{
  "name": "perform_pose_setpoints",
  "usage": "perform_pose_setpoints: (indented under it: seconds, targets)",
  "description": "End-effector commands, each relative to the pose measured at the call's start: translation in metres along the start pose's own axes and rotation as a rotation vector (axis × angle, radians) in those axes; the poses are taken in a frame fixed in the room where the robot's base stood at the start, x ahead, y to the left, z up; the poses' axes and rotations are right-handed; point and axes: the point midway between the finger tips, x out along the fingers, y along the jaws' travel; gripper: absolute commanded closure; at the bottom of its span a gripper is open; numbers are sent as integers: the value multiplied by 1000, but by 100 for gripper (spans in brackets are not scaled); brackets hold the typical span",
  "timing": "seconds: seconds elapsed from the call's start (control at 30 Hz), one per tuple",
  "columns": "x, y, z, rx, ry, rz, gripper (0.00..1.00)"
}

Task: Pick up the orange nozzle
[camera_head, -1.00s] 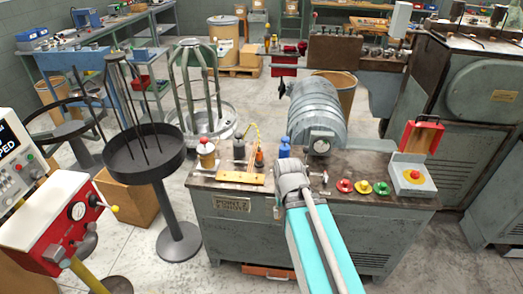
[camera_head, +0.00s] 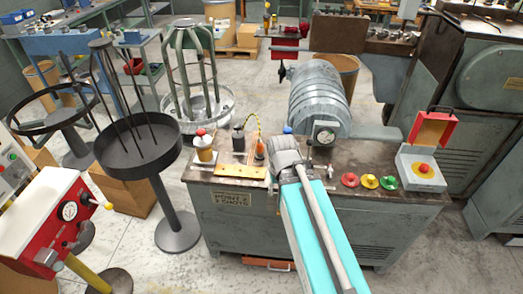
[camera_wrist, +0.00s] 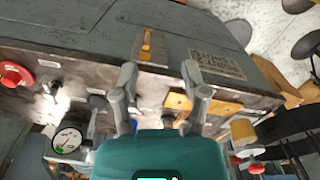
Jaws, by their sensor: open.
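The orange nozzle (camera_head: 260,151) stands upright at the back of a wooden board (camera_head: 240,171) on the grey bench, with a thin yellow line rising near it. In the head view my arm's end is just right of it, and the fingers are hidden behind my wrist. In the wrist view my gripper (camera_wrist: 160,72) is open, its two fingers apart with nothing held between them. The wooden board shows there by the right finger (camera_wrist: 178,100). I cannot clearly make out the nozzle in that view.
A red-capped jar (camera_head: 204,147) and a dark bottle (camera_head: 238,140) stand left of the nozzle. A ribbed grey machine (camera_head: 320,98) rises behind my arm. Red, yellow and green buttons (camera_head: 370,181) and a red-lidded switch box (camera_head: 423,165) are at right.

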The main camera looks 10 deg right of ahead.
Motion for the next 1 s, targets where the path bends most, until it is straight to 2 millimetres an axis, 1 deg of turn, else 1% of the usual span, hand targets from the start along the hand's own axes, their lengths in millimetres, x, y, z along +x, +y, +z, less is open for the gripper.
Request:
perform_pose_setpoints:
  seconds: [0.07, 0.1, 0.2, 0.33, 0.4, 0.47, 0.57, 0.67, 1.0]
  targets:
    - [0, 0, 0, 0, 0, 0, 41]
    - [0, 0, 0, 0, 0, 0, 34]
    - [-1, 0, -2, 9, 0, 0, 18]
    - [-3, 0, -12, 51, 0, 0, 18]
    - [-5, -7, -22, 89, 0, 0, 18]
    - [-7, -7, -32, 139, 0, 0, 18]
    - [-12, -6, -54, 247, 0, 0, 18]
    - [-17, -6, -80, 381, 0, 0, 18]
    - [-37, -5, -175, 903, 0, -1, 18]
